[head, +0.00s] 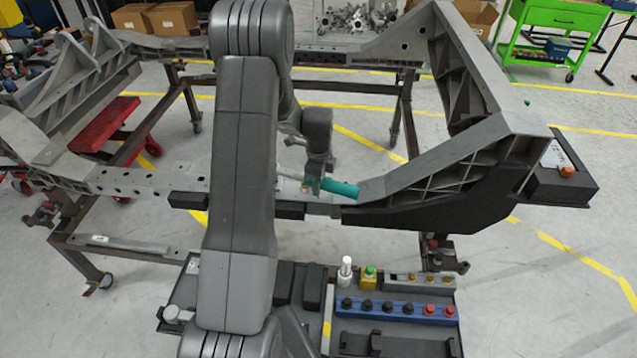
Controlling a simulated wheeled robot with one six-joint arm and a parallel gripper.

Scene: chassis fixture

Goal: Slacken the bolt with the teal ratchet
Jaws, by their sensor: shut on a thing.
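The teal ratchet (340,188) lies along the chassis rail at the middle of the head view, its teal handle pointing right. My gripper (313,183) is above the rail, shut on the ratchet near the handle's left end. A silvery shaft shows to the left of the gripper. A small brass-coloured spot shows beside the fingertips; I cannot tell whether it is the bolt. The ratchet's head and its seating are partly hidden by my arm and gripper.
The grey chassis frame (130,180) rests on a wheeled stand. A tray (400,340) in front holds a blue rack (395,306) of sockets, a white bottle (345,272) and a yellow-green item (369,277). A black box (560,180) stands at right. A green cart (550,18) is behind.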

